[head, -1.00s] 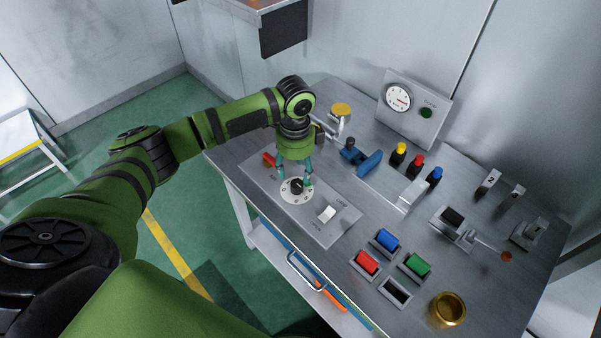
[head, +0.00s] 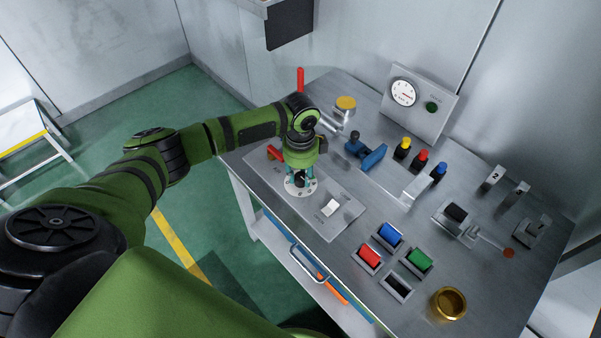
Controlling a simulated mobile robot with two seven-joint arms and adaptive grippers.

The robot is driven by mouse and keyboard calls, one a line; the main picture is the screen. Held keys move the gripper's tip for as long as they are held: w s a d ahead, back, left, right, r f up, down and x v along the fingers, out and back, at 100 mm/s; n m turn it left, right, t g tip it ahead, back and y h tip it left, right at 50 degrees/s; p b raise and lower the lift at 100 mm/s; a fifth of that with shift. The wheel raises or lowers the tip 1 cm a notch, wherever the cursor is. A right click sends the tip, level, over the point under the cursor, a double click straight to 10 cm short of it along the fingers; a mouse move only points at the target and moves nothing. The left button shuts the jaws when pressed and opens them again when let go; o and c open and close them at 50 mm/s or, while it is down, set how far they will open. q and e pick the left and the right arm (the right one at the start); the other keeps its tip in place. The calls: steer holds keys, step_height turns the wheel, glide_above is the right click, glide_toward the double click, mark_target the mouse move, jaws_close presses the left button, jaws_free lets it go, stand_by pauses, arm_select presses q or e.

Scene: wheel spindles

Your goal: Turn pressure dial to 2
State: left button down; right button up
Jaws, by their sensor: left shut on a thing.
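The pressure dial (head: 300,182) is a black knob on a round white scale, set in a grey panel (head: 344,222) at the near left of the metal table. My left gripper (head: 301,177) points down over the dial and is shut on its knob. The gripper hides part of the scale, and its numbers are too small to read. A round gauge (head: 403,93) on an upright plate at the back has a needle and stands beside a green lamp. My right gripper is not in view.
A white rocker switch (head: 331,208) sits right of the dial, and a red piece (head: 275,153) sits left of it. A blue handle (head: 371,156), coloured buttons and switches, and a brass cup (head: 448,303) occupy the table (head: 330,256). A drawer with a handle is below.

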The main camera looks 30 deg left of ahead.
arm_select(q)
steer(key=shift+a, duration=0.1)
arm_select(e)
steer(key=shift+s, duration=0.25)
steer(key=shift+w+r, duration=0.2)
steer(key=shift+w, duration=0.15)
